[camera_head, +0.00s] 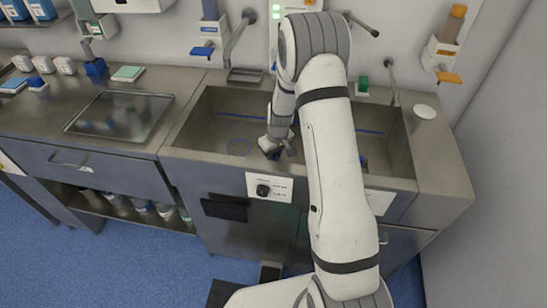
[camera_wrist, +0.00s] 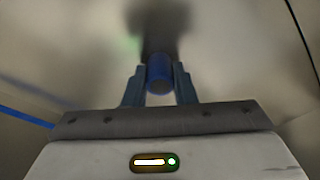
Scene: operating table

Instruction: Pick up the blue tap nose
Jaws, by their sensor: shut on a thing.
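My gripper (camera_wrist: 159,82) is shut on a small blue cylinder, the blue tap nose (camera_wrist: 159,68), which sits between the two fingers in the wrist view. In the head view my gripper (camera_head: 277,150) is inside the steel sink (camera_head: 210,125), near its front wall. The tap nose cannot be made out clearly there, as the gripper and arm hide it. In the wrist view a dark shadow lies on the sink surface beyond the fingers. I cannot tell whether the tap nose touches the sink.
My arm covers the middle of the sink. Taps (camera_head: 238,38) stand along the back wall. A steel tray (camera_head: 119,115) lies on the counter to the left, with white cups (camera_head: 44,65) behind it. A white round lid (camera_head: 425,111) lies on the right counter.

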